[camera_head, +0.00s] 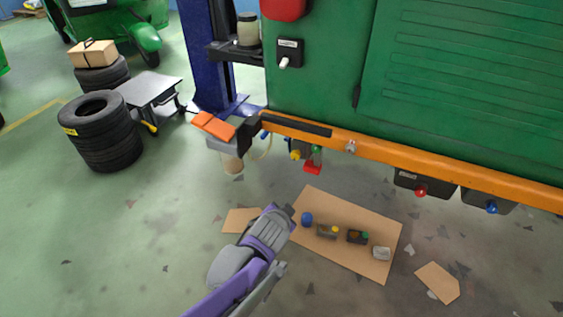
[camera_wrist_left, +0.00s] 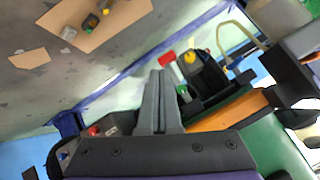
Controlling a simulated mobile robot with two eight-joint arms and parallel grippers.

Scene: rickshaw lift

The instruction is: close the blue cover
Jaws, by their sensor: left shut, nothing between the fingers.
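Several small blue parts show, and I cannot tell for sure which is the blue cover. A blue cap (camera_head: 492,208) sits on a dark box under the right end of the orange beam. A blue round piece (camera_head: 307,218) lies on the cardboard mat (camera_head: 345,262). A small blue part (camera_head: 263,134) is at the beam's left end. My left gripper (camera_head: 287,212) is over the mat's left edge, just left of the round piece in the picture. In the left wrist view its fingers (camera_wrist_left: 160,98) are together and empty. My right gripper is not in view.
The orange beam (camera_head: 400,158) runs under the green vehicle body (camera_head: 460,80), with a red-capped box (camera_head: 422,186) and yellow, green and red parts below it. A blue lift post (camera_head: 205,50) and stacked tyres (camera_head: 100,130) stand left. Loose cardboard (camera_head: 438,282) lies right.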

